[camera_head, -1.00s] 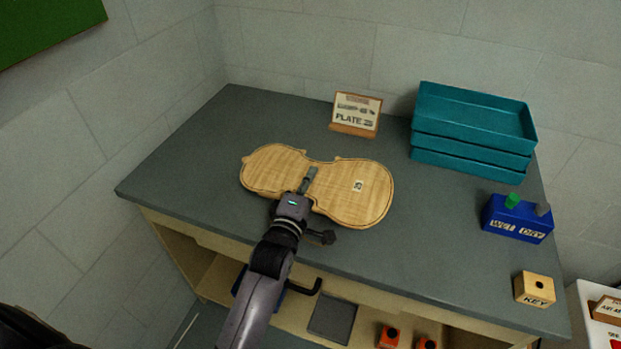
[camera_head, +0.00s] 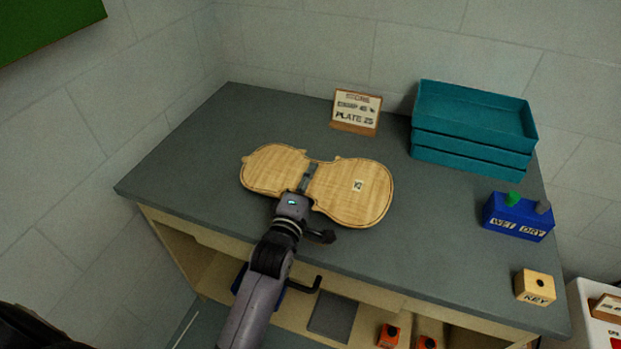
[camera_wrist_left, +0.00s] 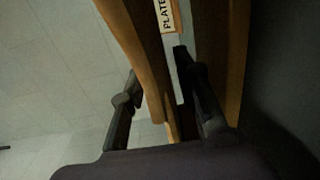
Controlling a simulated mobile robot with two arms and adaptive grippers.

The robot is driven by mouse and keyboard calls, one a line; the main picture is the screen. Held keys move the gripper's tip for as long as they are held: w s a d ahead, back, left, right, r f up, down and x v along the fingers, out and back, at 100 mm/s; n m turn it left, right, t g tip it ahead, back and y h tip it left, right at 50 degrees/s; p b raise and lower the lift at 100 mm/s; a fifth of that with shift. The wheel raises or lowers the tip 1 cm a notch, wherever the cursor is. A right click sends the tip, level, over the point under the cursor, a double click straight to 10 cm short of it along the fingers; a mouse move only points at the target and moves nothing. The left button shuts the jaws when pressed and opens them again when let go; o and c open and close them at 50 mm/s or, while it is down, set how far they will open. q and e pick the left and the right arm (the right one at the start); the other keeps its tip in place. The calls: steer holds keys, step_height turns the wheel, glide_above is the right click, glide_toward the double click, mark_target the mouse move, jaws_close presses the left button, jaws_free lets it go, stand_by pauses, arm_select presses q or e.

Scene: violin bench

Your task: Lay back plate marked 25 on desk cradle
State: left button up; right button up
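The back plate (camera_head: 350,203), pale flamed wood with a small rotated label that I read as 25, lies flat above the middle of the desk. My left gripper (camera_head: 309,178) is at its narrow waist from the near side, one finger showing over the top. In the left wrist view the fingers (camera_wrist_left: 157,70) stand apart around a wooden edge (camera_wrist_left: 147,75), with a gap beside it. A second wooden strip (camera_wrist_left: 228,60) runs along the right; I cannot tell if it is the cradle. The plate hides the desk cradle in the head view. My right gripper does not show.
A sign (camera_head: 356,111) reading PLATE 25 stands behind the plate. Stacked teal trays (camera_head: 470,158) are at the back right, a blue WET/DRY block (camera_head: 517,219) and a KEY block (camera_head: 535,287) along the right. The left of the desk (camera_head: 190,165) is clear.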

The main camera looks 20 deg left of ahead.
arm_select(q)
steer(key=shift+o, duration=0.2)
steer(key=s, duration=1.2)
steer(key=shift+r, duration=0.15)
